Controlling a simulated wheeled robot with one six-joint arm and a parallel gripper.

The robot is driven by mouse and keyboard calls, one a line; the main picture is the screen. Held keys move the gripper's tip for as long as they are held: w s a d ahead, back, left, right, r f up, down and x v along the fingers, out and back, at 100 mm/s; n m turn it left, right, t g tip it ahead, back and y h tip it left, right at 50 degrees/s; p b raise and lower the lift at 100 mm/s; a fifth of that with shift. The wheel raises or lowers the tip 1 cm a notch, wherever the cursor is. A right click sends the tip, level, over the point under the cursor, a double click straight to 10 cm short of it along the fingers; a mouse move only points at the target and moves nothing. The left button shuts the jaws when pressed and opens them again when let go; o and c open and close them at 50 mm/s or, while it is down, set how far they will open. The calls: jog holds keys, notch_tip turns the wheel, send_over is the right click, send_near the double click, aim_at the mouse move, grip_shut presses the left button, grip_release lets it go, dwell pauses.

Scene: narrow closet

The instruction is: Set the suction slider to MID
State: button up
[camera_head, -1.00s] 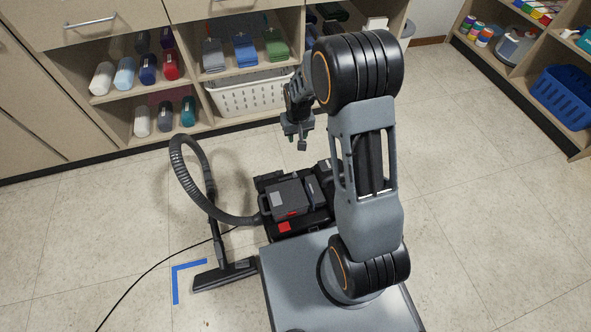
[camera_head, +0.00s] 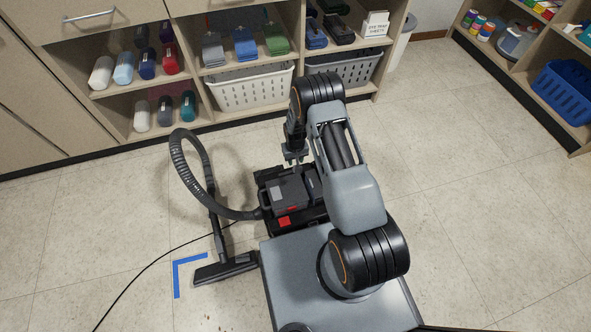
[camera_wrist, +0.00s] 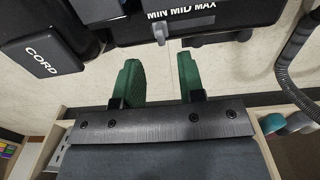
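The black vacuum cleaner (camera_head: 288,194) stands on the floor in front of my base, with a red part (camera_head: 284,222) on its near side. In the wrist view its panel (camera_wrist: 225,14) carries the labels MIN, MID and MAX. A small light grey slider knob (camera_wrist: 159,31) sits under the MIN label. My gripper (camera_wrist: 157,60) has two green fingers spread apart with nothing between them. The knob lies just beyond the fingertips, roughly in line with the gap, and looks untouched. In the head view my gripper (camera_head: 295,155) is above the vacuum's far side.
A CORD button (camera_wrist: 44,56) is left of the panel. The hose (camera_head: 187,165) loops left of the vacuum, and the floor nozzle (camera_head: 225,269) lies near blue tape (camera_head: 177,275). Shelves with a white basket (camera_head: 252,87) stand behind. Floor on the right is clear.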

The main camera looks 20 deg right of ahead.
notch_tip(320, 180, down, 7)
jog(key=shift+r+b, duration=0.1)
jog(key=shift+b, duration=1)
jog(key=shift+c, duration=0.2)
grip_shut()
